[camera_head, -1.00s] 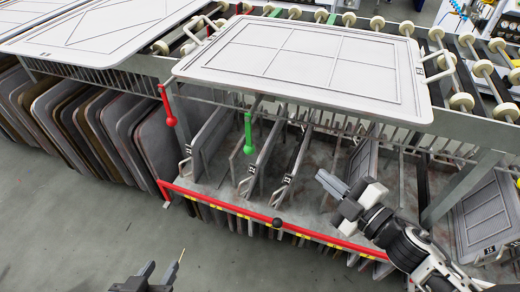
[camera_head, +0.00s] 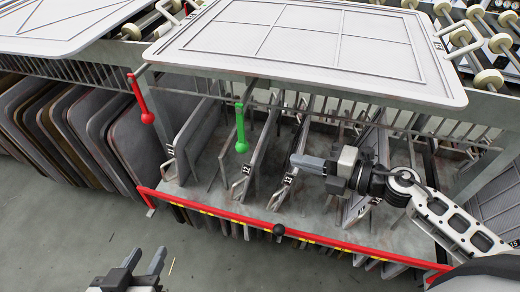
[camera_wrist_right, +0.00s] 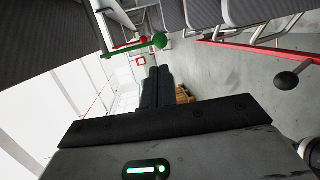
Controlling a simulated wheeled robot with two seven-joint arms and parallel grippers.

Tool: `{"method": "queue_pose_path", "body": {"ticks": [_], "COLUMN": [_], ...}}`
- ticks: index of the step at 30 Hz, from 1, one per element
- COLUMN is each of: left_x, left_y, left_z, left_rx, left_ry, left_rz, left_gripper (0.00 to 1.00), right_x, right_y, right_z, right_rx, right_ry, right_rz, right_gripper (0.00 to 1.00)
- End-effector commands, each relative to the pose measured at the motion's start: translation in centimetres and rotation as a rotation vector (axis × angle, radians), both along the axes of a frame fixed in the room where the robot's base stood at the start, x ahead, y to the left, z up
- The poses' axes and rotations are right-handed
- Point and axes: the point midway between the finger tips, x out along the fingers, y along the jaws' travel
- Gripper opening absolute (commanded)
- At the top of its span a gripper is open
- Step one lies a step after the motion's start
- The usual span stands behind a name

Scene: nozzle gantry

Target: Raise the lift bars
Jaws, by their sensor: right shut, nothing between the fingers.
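A green lever (camera_head: 239,122) with a round ball end hangs from the rack frame below the front edge of the large grey plate. A red lever (camera_head: 139,95) with a ball end hangs further left. A long red bar (camera_head: 235,216) with a black knob (camera_head: 278,230) runs low along the rack front. My right gripper (camera_head: 294,160) is shut and empty, right of the green lever and apart from it. In the right wrist view, the green lever's ball (camera_wrist_right: 160,41) is just beyond the shut fingers (camera_wrist_right: 155,72). My left gripper (camera_head: 145,260) is open and empty at the lower left.
The large grey plate (camera_head: 310,45) overhangs the levers. Upright numbered plates (camera_head: 197,138) stand in slots behind the red bar. More plates (camera_head: 60,110) stand at the left. The grey floor (camera_head: 60,235) in front is clear.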

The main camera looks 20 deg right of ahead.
Motion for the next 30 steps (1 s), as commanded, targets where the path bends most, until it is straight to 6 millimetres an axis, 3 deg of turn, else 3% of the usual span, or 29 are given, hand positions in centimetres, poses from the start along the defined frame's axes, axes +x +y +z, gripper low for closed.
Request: {"method": "queue_pose_path", "body": {"ticks": [7,15,30], "left_x": [0.0,-0.1,0.0], "left_y": [0.1,0.1,0.1], "left_z": [0.4,0.2,0.1], "left_rx": [0.001,0.002,0.001], "left_ry": [-0.007,-0.004,-0.001], "left_rz": [0.003,0.004,0.002], "left_gripper": [0.36,0.36,0.36], "right_x": [4.0,6.7,7.3], "right_y": [3.9,6.7,7.3], "right_z": [-0.9,-1.8,-2.0], "right_rx": [0.005,0.002,0.001], "right_ry": [-0.004,-0.001,0.001], "right_rz": [-0.001,0.000,0.000], "right_gripper": [0.00,0.00,0.00]}}
